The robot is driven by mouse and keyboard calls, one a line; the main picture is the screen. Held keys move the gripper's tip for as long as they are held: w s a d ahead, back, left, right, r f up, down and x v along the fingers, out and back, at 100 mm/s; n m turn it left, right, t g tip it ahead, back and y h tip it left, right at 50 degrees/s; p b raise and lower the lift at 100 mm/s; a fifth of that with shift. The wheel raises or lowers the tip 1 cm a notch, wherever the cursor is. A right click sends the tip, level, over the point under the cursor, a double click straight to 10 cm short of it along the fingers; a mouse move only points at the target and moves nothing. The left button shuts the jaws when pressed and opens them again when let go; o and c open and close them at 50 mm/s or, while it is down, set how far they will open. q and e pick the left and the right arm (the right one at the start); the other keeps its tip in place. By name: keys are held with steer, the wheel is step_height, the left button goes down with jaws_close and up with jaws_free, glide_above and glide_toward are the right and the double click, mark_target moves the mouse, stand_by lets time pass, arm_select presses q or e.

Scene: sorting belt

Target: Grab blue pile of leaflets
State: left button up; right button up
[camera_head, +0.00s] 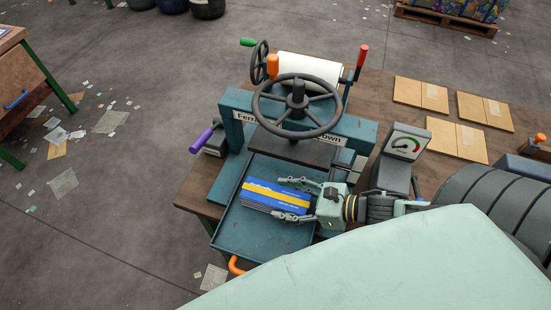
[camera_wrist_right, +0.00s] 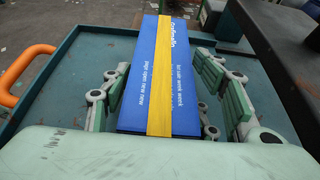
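The blue pile of leaflets (camera_head: 262,200), with a yellow band along it, lies flat in the teal tray (camera_head: 234,232) of the press. My right gripper (camera_head: 284,197) comes in from the right, low at the tray. Its fingers are spread on either side of the pile. In the right wrist view the pile (camera_wrist_right: 160,75) lies between the padded fingers (camera_wrist_right: 165,85). A gap shows at the right finger; the left finger is close to the pile's edge, and contact there is unclear. My left gripper is not in view.
The press, with its black handwheel (camera_head: 298,103) and dark plate (camera_head: 290,148), stands just behind the tray. A gauge box (camera_head: 405,143) stands to the right. Brown cardboard pieces (camera_head: 421,94) lie on the table at the right.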

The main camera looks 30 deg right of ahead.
mark_target(287, 199)
steer(key=c, duration=1.1)
steer(key=shift+r, duration=0.1)
steer(key=shift+r, duration=0.1)
steer(key=shift+r, duration=0.2)
step_height(287, 199, up, 4)
steer(key=shift+f, duration=0.15)
steer(key=s+r+p, duration=0.2)
steer(key=s, duration=0.1)
steer(key=s+d+r+p, duration=0.1)
steer(key=s+r+p, duration=0.1)
steer(key=s+p, duration=0.1)
steer(key=s+r+p, duration=0.2)
steer(key=s, duration=0.3)
steer(key=shift+s+d+r+p, duration=0.25)
steer(key=shift+r+p, duration=0.05)
steer(key=shift+r, duration=0.05)
